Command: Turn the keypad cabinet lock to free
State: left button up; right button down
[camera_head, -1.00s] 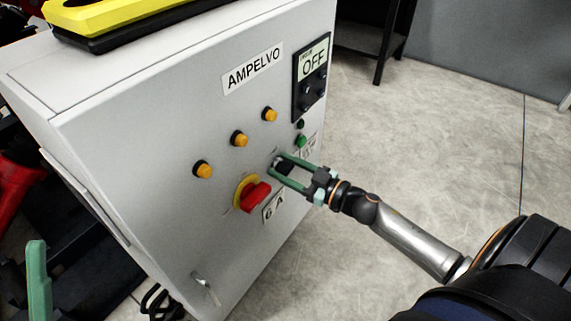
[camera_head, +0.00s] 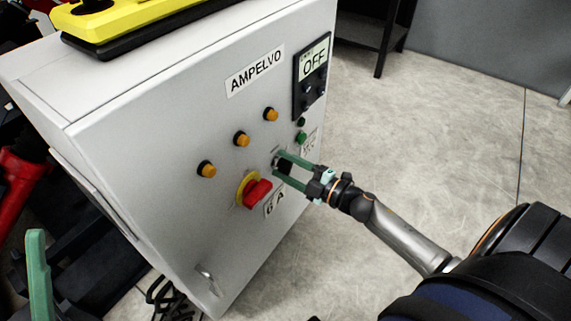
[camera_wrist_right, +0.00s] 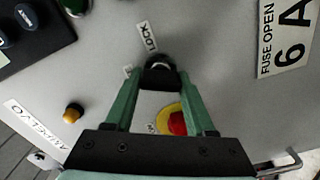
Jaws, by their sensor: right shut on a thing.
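The keypad cabinet (camera_head: 130,140) is a grey box with a sloping front. The fingers also show in the right wrist view (camera_wrist_right: 160,80) and partly hide the knob and a second label. A green finger of my left gripper (camera_head: 38,270) shows at the lower left, away from the cabinet front.
A red rotary switch on a yellow plate (camera_head: 241,188) sits close to the lock. Orange buttons (camera_head: 242,139), green buttons (camera_head: 301,137) and a black panel reading OFF (camera_head: 311,80) are around it. A metal handle (camera_head: 209,280) sticks out low. Open floor (camera_head: 450,130) lies right.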

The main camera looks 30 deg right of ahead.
jog(key=n, duration=0.4)
jog(key=shift+f+n, duration=0.1)
jog(key=shift+n, duration=0.6)
jog(key=shift+c, duration=1.2)
grip_release()
jog(key=shift+s, duration=0.1)
jog(key=p+v, duration=0.1)
jog(key=v, duration=1.1)
jog(key=shift+s, duration=0.15)
